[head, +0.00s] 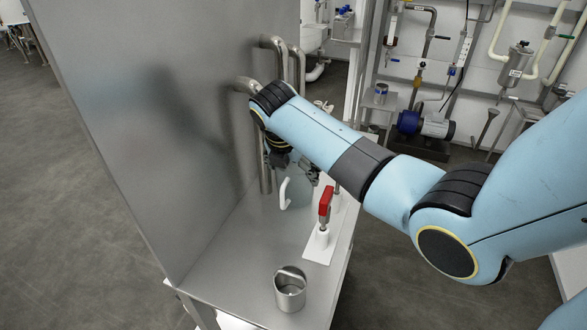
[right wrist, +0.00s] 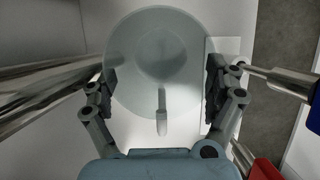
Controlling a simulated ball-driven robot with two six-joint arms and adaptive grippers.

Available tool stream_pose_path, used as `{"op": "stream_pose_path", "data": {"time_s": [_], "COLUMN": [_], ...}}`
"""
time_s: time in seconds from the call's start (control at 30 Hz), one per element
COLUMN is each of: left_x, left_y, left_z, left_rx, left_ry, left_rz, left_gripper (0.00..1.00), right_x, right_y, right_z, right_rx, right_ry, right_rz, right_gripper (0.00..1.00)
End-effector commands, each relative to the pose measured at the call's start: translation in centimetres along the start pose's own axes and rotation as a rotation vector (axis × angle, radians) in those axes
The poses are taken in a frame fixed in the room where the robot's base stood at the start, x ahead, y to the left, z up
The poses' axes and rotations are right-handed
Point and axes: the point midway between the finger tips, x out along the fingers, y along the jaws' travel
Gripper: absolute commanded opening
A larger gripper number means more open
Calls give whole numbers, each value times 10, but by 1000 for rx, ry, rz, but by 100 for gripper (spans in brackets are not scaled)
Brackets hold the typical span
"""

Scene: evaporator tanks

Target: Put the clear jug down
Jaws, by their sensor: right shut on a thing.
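The clear jug (head: 300,189) is upright over the steel shelf (head: 246,250), close to the steel pipes, with its pale handle facing the viewer. I cannot tell whether its base touches the shelf. My right gripper (head: 293,160) is shut on the jug's upper part, and my right arm hides some of it. In the right wrist view the jug (right wrist: 160,95) is seen from above, between the two fingers of the right gripper (right wrist: 160,82), with its handle pointing toward the palm. My left gripper is not in view.
A red-handled valve (head: 325,205) stands on a white plate (head: 319,249) in front of the jug. A metal mug (head: 290,291) stands near the shelf's front. Vertical steel pipes (head: 265,170) and a tall steel wall (head: 150,110) bound the left. Bare shelf lies left of the mug.

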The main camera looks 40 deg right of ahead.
Motion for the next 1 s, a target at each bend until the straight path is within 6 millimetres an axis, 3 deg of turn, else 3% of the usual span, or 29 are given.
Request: {"op": "stream_pose_path", "data": {"time_s": [0.4,0.43,0.5,0.83,1.0], "left_x": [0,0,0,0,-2], "left_y": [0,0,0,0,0], "left_z": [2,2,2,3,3], "left_rx": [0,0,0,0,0], "left_ry": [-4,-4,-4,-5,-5], "left_rz": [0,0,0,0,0], "left_gripper": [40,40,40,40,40], "right_x": [7,7,7,3,-23], "right_y": [0,0,0,1,1], "right_z": [-3,-3,-3,-1,-1], "right_rx": [0,0,0,0,0], "right_ry": [-1,-1,-1,-2,-3], "right_rz": [1,1,1,3,5], "right_gripper": [35,92,100,100,100]}}
